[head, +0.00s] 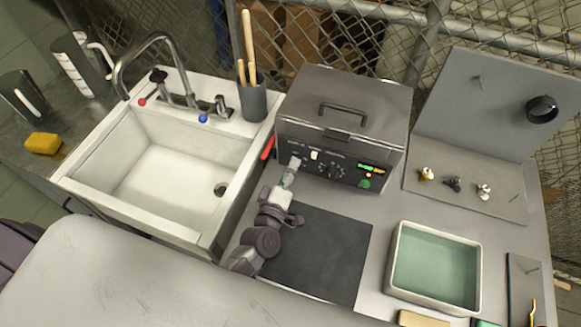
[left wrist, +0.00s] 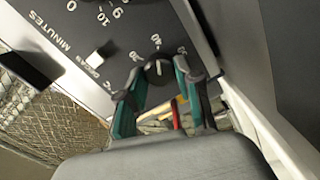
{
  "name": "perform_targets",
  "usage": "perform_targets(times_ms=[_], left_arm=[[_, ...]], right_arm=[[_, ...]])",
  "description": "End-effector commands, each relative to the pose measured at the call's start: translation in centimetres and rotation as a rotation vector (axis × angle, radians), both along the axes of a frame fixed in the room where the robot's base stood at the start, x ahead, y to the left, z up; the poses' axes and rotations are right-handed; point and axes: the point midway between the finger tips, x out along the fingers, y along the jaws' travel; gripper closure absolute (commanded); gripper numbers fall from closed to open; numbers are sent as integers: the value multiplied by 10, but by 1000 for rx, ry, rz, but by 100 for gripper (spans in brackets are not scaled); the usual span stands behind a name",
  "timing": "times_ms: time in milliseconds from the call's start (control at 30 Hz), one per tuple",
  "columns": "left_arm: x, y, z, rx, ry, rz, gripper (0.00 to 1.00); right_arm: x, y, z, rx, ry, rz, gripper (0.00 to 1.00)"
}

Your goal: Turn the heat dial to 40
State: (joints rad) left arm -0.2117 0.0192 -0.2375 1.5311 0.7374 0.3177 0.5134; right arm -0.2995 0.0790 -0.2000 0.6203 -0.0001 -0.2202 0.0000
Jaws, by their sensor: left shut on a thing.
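The heat dial (left wrist: 158,70) is a dark round knob with a white pointer mark, on the dark front panel of the tank unit (head: 340,130). In the left wrist view its scale shows small numbers and °C; the pointer seems to face the number at the top, which looks like 30. My left gripper (head: 292,166) is at the left part of the panel. Its green-padded fingers (left wrist: 160,92) are on either side of the dial and closed on it. In the head view my gripper hides the dial. My right gripper is in neither view.
A minutes scale (left wrist: 62,43) and a degas switch (left wrist: 100,58) are beside the dial. A white sink (head: 165,165) stands left. A dark mat (head: 325,255) lies before the unit, with a green-lined tray (head: 398,297) to the right.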

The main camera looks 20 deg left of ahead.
Motion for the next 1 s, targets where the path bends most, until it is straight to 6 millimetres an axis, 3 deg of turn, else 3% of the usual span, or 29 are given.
perform_targets(times_ms=[633, 667, 700, 800, 1000], left_arm=[[0, 0, -1, 48, 1, 0, 100], [0, 0, -1, 48, 1, 0, 61], [0, 0, -1, 48, 1, 0, 54], [0, 0, -1, 48, 0, -1, 40], [0, 0, 0, 48, -1, 0, 40]], right_arm=[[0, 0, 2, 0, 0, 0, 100], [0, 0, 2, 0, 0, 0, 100], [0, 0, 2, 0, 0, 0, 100], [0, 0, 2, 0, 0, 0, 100], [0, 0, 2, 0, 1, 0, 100]])
